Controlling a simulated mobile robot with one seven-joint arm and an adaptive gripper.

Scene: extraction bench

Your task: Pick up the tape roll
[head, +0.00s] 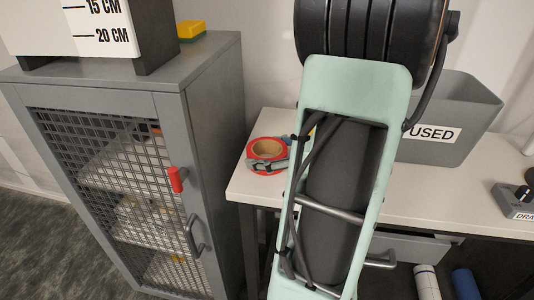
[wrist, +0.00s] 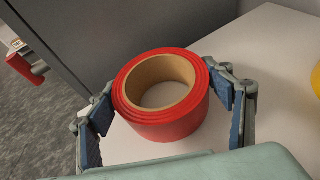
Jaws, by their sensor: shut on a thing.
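A red tape roll (wrist: 160,118) with a brown cardboard core sits between the two fingers of my gripper (wrist: 165,112) in the wrist view. The fingers press on its left and right sides, with blue pads against the tape. In the head view the same tape roll (head: 267,149) is at the left end of the white bench, partly hidden by my gripper (head: 272,162) and arm. Its core faces up. I cannot tell whether it touches the bench top.
A grey mesh-door cabinet (head: 213,100) stands just left of the bench (head: 240,187). A grey bin marked USED (head: 460,105) is on the bench to the right. A yellow thing (wrist: 316,78) is at the wrist view's right edge. The bench's front left corner is bare.

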